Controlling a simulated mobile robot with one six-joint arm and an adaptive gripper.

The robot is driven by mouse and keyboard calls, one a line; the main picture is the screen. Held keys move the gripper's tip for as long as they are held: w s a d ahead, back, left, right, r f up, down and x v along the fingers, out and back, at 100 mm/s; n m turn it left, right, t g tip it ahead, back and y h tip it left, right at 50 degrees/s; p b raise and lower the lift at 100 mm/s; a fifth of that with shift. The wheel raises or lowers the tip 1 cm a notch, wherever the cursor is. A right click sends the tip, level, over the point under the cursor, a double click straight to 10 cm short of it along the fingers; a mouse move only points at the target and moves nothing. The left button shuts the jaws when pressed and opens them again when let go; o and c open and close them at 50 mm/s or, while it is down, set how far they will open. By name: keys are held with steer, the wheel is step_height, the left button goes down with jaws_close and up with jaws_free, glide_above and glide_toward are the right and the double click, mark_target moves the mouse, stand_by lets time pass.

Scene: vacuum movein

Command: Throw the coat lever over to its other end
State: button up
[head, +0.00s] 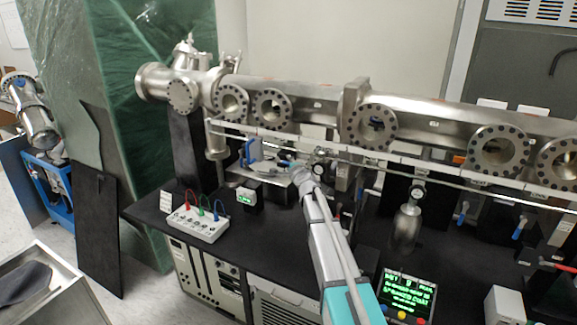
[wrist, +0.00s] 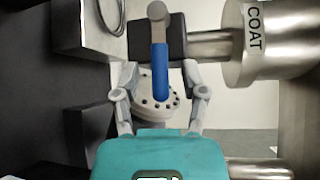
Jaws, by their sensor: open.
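The coat lever (wrist: 160,70) has a blue grip and a grey metal pivot end at the top in the wrist view. The metal cylinder (wrist: 268,60) to its right carries the label COAT (wrist: 254,28). My gripper (wrist: 160,84) is open, with one finger on each side of the blue grip. No contact with the lever shows. A pale round flange with bolt holes (wrist: 147,106) lies behind the grip. In the head view my gripper (head: 293,166) is small, below the long steel tube, and I cannot clearly make out the coat lever there.
The steel beam tube (head: 320,97) with several round flanges runs above the black bench (head: 265,225). A thin rail (head: 400,161) crosses in front. A box with coloured leads (head: 198,224) and a green-text screen (head: 408,295) flank my arm. Other blue-handled valves (head: 518,229) hang right.

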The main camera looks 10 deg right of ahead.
jaws_close()
